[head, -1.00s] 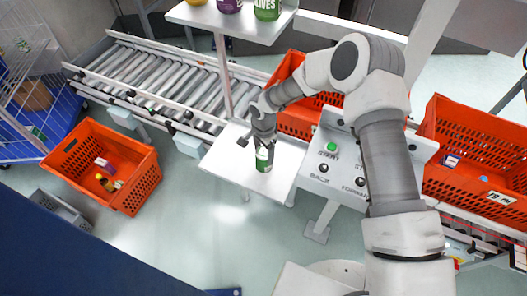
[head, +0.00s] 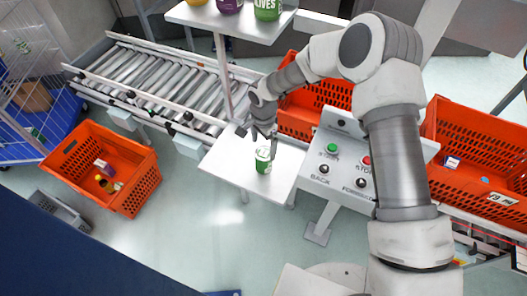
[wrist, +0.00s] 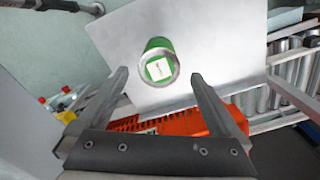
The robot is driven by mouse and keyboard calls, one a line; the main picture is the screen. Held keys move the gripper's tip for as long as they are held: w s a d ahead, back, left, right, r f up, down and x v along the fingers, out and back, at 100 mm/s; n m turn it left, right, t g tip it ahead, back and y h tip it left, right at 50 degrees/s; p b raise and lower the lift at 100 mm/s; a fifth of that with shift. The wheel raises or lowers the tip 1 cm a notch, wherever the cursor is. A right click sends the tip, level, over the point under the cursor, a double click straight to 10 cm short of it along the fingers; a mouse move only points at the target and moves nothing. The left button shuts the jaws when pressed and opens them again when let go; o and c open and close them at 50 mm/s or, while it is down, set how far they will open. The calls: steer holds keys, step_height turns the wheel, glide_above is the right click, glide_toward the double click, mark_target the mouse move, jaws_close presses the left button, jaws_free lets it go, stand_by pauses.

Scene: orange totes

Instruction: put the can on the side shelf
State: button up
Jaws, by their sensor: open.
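A green can with a white label (head: 263,160) stands upright on the white side shelf (head: 226,164), near the middle of it. My gripper (head: 262,136) is just above and behind the can, apart from it. In the wrist view the can (wrist: 158,64) shows from above, with its pale top, on the grey-white shelf (wrist: 215,50). There my gripper (wrist: 158,78) is open and empty, with one finger on either side of the can's lower edge in the picture. No contact between fingers and can shows.
An upper shelf (head: 205,17) with several jars stands over the side shelf on a post (head: 224,75). A roller conveyor (head: 160,80) runs behind. A control box with buttons (head: 340,165) is at the right. Orange totes stand at left (head: 140,185) and right (head: 455,185).

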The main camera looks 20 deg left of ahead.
steer(key=shift+r, duration=1.4)
